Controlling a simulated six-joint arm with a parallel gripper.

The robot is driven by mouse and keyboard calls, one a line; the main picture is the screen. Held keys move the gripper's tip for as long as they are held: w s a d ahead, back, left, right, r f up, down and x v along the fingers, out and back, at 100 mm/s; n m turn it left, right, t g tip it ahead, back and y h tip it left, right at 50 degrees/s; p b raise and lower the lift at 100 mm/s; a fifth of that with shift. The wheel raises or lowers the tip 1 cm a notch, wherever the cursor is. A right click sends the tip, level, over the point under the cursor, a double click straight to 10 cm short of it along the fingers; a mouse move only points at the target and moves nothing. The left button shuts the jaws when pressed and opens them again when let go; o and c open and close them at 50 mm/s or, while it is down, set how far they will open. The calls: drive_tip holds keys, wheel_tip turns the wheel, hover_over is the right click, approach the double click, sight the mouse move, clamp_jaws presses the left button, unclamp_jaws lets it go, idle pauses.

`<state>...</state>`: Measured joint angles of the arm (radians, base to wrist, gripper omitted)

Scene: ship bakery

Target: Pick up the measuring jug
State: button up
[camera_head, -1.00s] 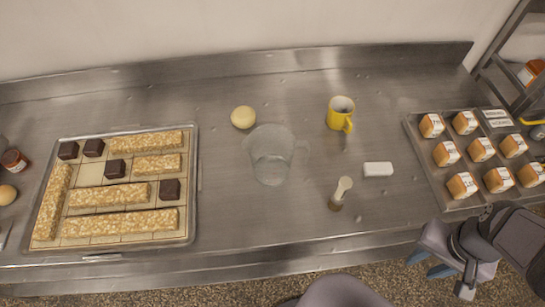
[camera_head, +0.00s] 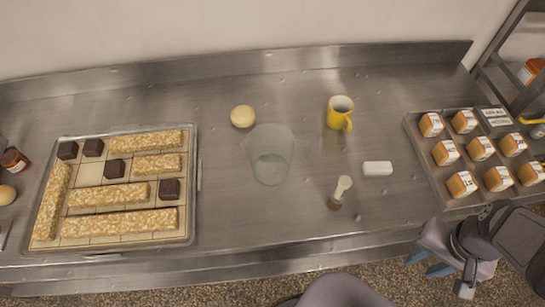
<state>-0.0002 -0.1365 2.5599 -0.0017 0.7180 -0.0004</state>
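The measuring jug (camera_head: 270,157) is a clear, see-through vessel standing on the steel counter, near the middle of the camera_head view. A round cream-coloured ball or bun (camera_head: 243,116) lies just behind it to the left. My gripper (camera_head: 432,266) is at the lower right, beyond the counter's front edge and well apart from the jug. Its bluish fingertips show partly, and the arm hides much of it. I cannot tell whether it is open or shut.
A yellow mug (camera_head: 340,113), a white block (camera_head: 377,168) and a small brush (camera_head: 340,192) stand right of the jug. A tray of bars and dark cubes (camera_head: 193,220) lies left. A rack of labelled pieces (camera_head: 421,155) is at right. Counter in front of the jug is clear.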

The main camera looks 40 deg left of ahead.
drive_tip(key=w+a+r+n+t+p, duration=0.1)
drive_tip(key=w+a+r+n, duration=0.2)
drive_tip(key=w+a, duration=0.3)
drive_tip(key=n+t+y+p, duration=0.2)
drive_tip(key=n+y, duration=0.1)
drive_tip(key=n, duration=0.1)
approach(307, 158)
drive_tip(key=shift+p+x, duration=0.85)
drive_tip(key=shift+x, duration=1.85)
drive_tip(key=shift+w+d+f, duration=0.1)
drive_tip(key=shift+p+x, duration=0.45)
drive_tip(key=shift+x, duration=2.05)
